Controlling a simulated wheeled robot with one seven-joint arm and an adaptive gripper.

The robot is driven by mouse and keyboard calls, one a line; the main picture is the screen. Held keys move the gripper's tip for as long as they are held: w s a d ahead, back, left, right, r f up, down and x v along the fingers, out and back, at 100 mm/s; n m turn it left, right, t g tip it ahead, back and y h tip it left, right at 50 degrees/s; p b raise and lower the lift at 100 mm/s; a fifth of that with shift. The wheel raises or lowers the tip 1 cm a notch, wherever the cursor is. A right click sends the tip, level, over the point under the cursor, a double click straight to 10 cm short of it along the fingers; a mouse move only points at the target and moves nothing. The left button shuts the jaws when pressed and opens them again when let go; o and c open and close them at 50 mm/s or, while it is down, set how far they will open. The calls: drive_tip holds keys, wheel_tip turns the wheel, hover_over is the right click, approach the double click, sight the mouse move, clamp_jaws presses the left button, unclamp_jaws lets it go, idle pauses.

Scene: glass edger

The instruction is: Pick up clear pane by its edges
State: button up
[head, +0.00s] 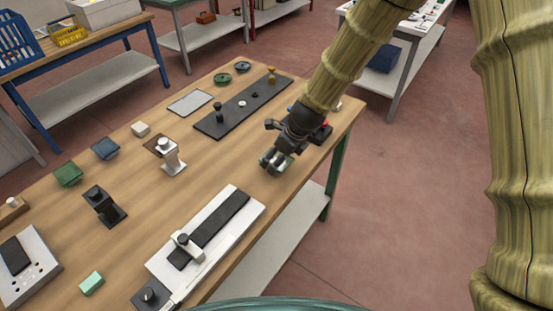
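My gripper (275,165) is low over the right part of the wooden table, pointing down. A small greenish, glassy patch (286,163) shows at its fingertips. It may be the clear pane, but the fingers cover much of it. I cannot tell whether the fingers are closed on its edges or only around it, nor whether it touches the table.
A white fixture with a dark strip (222,218) lies in front of my gripper. A long dark plate with knobs (222,126) and a pale flat rectangle (190,103) lie behind. A metal stand (173,163) is to the left. Bare wood (225,168) lies between.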

drive_tip(key=c, duration=1.5)
drive_tip(key=shift+r, duration=0.15)
